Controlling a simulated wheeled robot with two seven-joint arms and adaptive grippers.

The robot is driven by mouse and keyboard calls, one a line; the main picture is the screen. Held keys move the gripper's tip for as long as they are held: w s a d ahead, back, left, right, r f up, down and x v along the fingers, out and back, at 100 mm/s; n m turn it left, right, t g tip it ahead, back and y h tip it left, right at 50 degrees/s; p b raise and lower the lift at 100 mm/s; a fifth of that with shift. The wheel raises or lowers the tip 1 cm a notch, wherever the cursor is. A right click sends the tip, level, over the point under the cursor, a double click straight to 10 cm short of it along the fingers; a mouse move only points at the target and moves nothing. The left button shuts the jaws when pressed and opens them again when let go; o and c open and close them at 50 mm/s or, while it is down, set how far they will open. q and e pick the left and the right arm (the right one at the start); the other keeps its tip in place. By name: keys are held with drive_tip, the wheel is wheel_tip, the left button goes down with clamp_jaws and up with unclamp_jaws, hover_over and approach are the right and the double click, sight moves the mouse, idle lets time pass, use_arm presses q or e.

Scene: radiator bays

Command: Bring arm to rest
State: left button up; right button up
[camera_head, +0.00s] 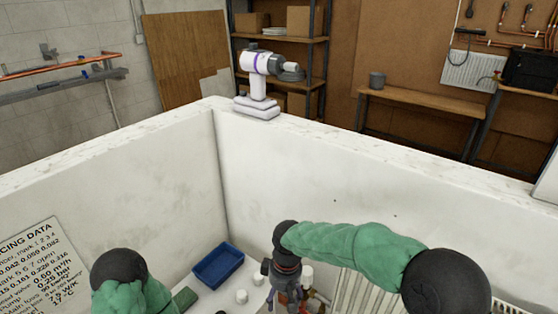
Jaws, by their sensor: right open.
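My right arm (360,244) comes in from the lower right in a green sleeve and bends down at a dark joint. My right gripper (288,300) hangs below it, pointing down in front of the white wall, beside the white radiator. It is open, and its tips are near the bottom edge of the picture. I cannot make out anything held in it. My left arm (128,284) shows only as a dark joint and green sleeve at the lower left. My left gripper is outside the picture.
A blue tray (218,266) and small white cylinders (242,296) lie on a pale surface left of the right gripper. A white radiator (362,292) is at the right. A white-and-purple power tool (262,76) stands on the wall's corner. A data sign (34,268) is at left.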

drive_tip(key=s+d+f+m+y, duration=0.1)
drive_tip(key=s+d+f+m, duration=0.2)
drive_tip(key=s+f, duration=0.3)
drive_tip(key=s+d+f+m+y, duration=0.1)
drive_tip(key=s+d+f+m, duration=0.2)
drive_tip(key=f, duration=0.9)
drive_tip(key=s+d+f+m+y, duration=0.1)
drive_tip(key=s+d+f+m, duration=0.2)
drive_tip(key=s+f, duration=0.6)
drive_tip(key=shift+s+f+m+t, duration=0.15)
drive_tip(key=shift+f+m+t, duration=0.2)
drive_tip(key=shift+m, duration=0.55)
